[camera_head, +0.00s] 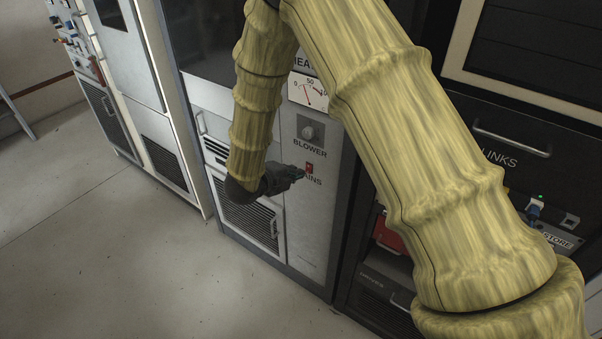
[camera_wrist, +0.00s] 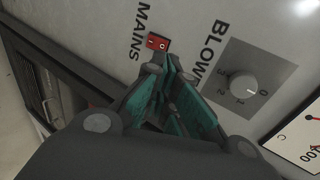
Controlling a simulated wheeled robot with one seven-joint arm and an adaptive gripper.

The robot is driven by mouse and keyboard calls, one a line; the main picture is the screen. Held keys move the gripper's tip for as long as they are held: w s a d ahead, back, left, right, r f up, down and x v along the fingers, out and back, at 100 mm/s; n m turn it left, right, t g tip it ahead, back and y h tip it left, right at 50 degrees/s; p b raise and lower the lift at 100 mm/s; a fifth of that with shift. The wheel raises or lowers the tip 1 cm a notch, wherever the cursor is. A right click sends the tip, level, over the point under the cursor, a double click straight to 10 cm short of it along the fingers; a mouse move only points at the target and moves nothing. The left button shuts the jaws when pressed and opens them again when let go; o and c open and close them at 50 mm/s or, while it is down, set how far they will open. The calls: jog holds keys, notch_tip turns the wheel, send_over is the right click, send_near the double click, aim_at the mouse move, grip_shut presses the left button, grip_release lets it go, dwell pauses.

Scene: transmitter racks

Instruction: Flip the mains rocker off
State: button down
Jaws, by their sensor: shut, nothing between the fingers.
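The mains rocker (camera_head: 309,168) is a small red switch on the light grey cabinet panel, just above the MAINS label. In the wrist view the rocker (camera_wrist: 157,42) shows a red face with small pale marks, just beyond my fingertips. My gripper (camera_head: 297,172) is dark, shut and empty, and points at the panel just left of the rocker. In the wrist view my gripper (camera_wrist: 166,62) has its fingers together close to the rocker; I cannot tell whether they touch it. Part of the MAINS label is hidden behind my gripper in the head view.
The BLOWER knob (camera_head: 308,132) sits above the rocker, and a meter (camera_head: 309,92) sits above that. A cabinet door handle (camera_head: 273,221) is below my gripper. A dark rack with a LINKS drawer (camera_head: 510,140) stands to the right. The floor (camera_head: 130,260) in front is clear.

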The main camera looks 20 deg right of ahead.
jog(key=r+b+v, duration=0.1)
jog(key=v, duration=0.5)
jog(key=shift+d+r, duration=0.2)
jog(key=shift+s, duration=0.1)
